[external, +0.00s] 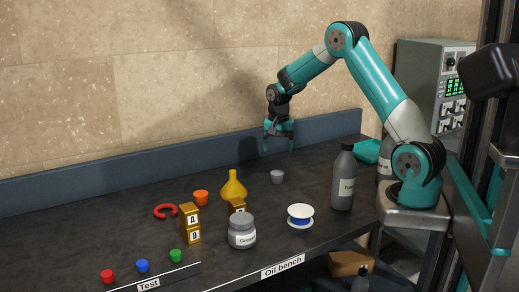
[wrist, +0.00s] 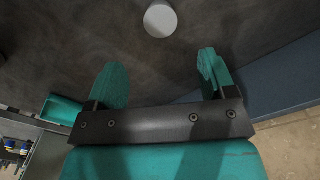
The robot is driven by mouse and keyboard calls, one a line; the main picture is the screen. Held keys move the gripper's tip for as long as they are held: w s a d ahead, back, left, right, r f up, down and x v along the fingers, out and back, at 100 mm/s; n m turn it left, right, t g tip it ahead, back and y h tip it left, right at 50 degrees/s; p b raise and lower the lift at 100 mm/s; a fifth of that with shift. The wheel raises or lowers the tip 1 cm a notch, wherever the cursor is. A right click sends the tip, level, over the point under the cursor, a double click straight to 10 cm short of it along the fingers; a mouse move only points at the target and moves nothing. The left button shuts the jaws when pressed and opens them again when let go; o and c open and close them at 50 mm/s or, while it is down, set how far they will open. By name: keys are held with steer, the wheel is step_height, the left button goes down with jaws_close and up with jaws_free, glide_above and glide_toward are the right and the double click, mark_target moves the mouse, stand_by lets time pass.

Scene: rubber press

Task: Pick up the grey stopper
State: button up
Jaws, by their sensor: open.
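The grey stopper (external: 277,177) is a small light-grey tapered piece standing on the dark bench, to the right of the yellow funnel. In the wrist view the stopper (wrist: 160,19) shows as a pale round top near the upper edge, ahead of the fingertips and roughly centred between them. My gripper (external: 279,148) points down above the bench, behind and above the stopper, and does not touch it. In the wrist view my gripper (wrist: 162,75) has its two teal fingers wide apart with nothing between them.
A grey jar (external: 242,232), a white-and-blue spool (external: 300,217) and a dark bottle (external: 343,180) stand nearer the front and right. The bench around the stopper is clear.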

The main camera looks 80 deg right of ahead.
mark_target(277, 173)
steer(key=f+p, duration=0.2)
steer(key=f, duration=0.8)
steer(key=shift+a+f, duration=0.1)
steer(key=shift+a, duration=0.1)
steer(key=c, duration=1)
